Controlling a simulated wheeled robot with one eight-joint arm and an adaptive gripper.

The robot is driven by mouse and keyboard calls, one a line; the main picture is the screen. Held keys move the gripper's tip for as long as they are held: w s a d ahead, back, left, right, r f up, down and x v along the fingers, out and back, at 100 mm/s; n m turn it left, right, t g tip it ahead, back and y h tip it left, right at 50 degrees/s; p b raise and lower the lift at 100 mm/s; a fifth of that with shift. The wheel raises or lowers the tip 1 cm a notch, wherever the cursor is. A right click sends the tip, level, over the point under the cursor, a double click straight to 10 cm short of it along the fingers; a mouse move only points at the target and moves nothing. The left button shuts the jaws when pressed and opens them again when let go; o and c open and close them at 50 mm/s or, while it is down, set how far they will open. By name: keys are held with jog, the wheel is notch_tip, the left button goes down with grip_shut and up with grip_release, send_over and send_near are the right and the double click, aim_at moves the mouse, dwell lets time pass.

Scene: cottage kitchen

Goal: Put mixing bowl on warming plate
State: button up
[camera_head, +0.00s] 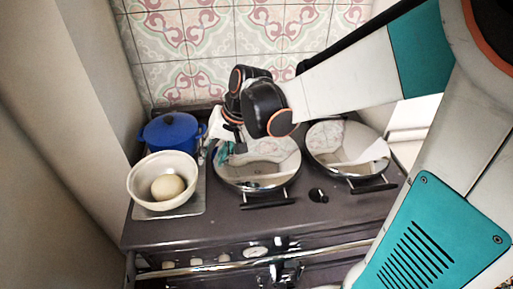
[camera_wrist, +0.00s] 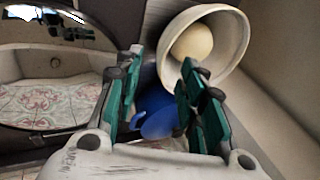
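The cream mixing bowl (camera_head: 146,188), with a pale round ball (camera_head: 167,187) inside, sits upright on the flat grey warming plate (camera_head: 198,197) at the left front of the stove. In the wrist view the bowl (camera_wrist: 236,62) is at the upper right, past the right finger. My gripper (camera_head: 226,150) is over the left round lid, to the right of the bowl and apart from it. In the wrist view its teal fingers (camera_wrist: 160,100) stand apart with nothing clasped between them. The plate is mostly hidden under the bowl.
A blue pot (camera_head: 171,131) stands right behind the bowl; its blue body (camera_wrist: 155,110) shows beyond my fingers. Two shiny round lids (camera_head: 260,172) (camera_head: 348,142) cover the stove's middle and right. A wall bounds the left side, and tiles the back.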

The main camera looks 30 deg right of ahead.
jog(key=s+d+r+n+t+h, duration=0.2)
jog(key=s+r, duration=0.1)
jog(key=s, duration=0.5)
jog(key=s+d+r+n+t+h, duration=0.1)
jog(key=s+r+n+h, duration=0.1)
jog(key=s, duration=0.5)
jog(key=shift+s+d+r+t, duration=0.35)
jog(key=shift+d+r+t, duration=0.05)
jog(key=shift+r, duration=0.25)
jog(key=shift+f, duration=0.1)
